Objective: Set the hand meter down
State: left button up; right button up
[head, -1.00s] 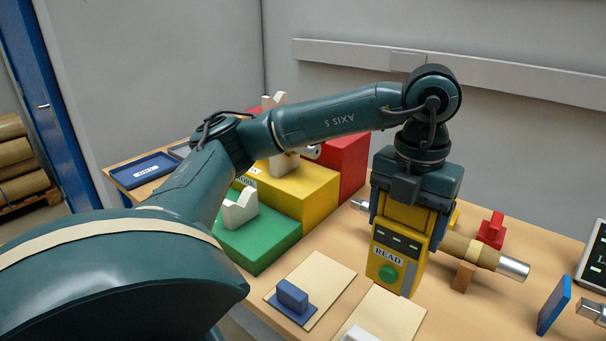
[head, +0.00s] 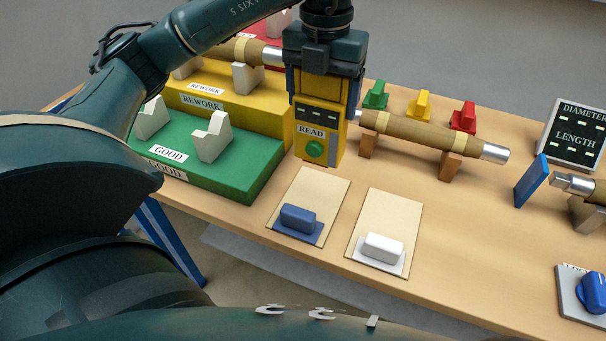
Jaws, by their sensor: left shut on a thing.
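The yellow hand meter (head: 318,127) has a READ label, a green button and a small dark display. It is upright near the middle of the table, beside the green step. My left gripper (head: 322,68) points down from above and is shut on the meter's upper part. The meter's lower end is at or just above the table top; I cannot tell if it touches. My right gripper is not in view.
A wound bushing (head: 430,133) lies on wooden supports right of the meter. The green GOOD step (head: 235,175) and yellow REWORK step (head: 255,108) stand left. Two cream boards hold a blue block (head: 298,218) and a white block (head: 383,248). A DIAMETER/LENGTH display (head: 578,130) stands right.

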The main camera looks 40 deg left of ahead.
aim_at(319, 145)
pick_arm(q)
jog(key=shift+f, duration=0.35)
notch_tip(319, 145, down, 4)
jog(key=shift+f+b, duration=0.2)
jog(key=shift+b, duration=0.25)
jog(key=shift+f, duration=0.35)
notch_tip(319, 145, down, 4)
jog(key=shift+r+p, duration=0.2)
jog(key=shift+p, duration=0.1)
jog(key=shift+f, duration=0.3)
jog(key=shift+f, duration=0.2)
jog(key=o, duration=1.5)
